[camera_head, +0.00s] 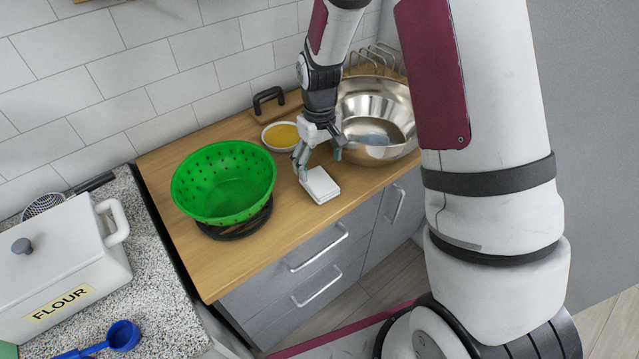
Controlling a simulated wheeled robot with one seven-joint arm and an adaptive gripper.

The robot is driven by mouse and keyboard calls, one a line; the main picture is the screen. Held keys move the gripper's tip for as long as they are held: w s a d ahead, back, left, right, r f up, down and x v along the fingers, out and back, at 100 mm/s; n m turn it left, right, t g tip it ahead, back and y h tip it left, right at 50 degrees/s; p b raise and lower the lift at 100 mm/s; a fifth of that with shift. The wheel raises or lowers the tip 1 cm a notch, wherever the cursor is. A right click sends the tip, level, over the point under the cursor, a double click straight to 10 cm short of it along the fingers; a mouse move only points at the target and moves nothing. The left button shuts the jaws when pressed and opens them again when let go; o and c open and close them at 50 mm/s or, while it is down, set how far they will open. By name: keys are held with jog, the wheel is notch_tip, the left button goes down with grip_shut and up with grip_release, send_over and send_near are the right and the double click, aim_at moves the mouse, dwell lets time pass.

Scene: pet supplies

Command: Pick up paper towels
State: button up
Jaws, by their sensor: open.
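A small white square stack (321,186), which looks like the paper towels, lies flat near the front edge of the wooden counter. My gripper (318,166) is open and points down just above and behind the stack. One finger hangs at the stack's left rear corner and the other is to the right, near the metal bowl. The stack seems to rest on the counter, and I cannot tell whether a finger touches it.
A green colander (224,183) stands on a dark trivet left of the stack. A steel bowl (376,113) stands to the right, with a small yellow-filled bowl (281,135) behind. A flour box (62,262) and blue scoop (123,335) are on the speckled counter at left.

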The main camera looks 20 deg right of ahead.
aim_at(319, 181)
jog(key=shift+s+f+p, duration=0.2)
jog(key=shift+f+p, duration=0.45)
jog(key=shift+f, duration=2.1)
jog(key=shift+c, duration=0.3)
jog(key=c, duration=0.9)
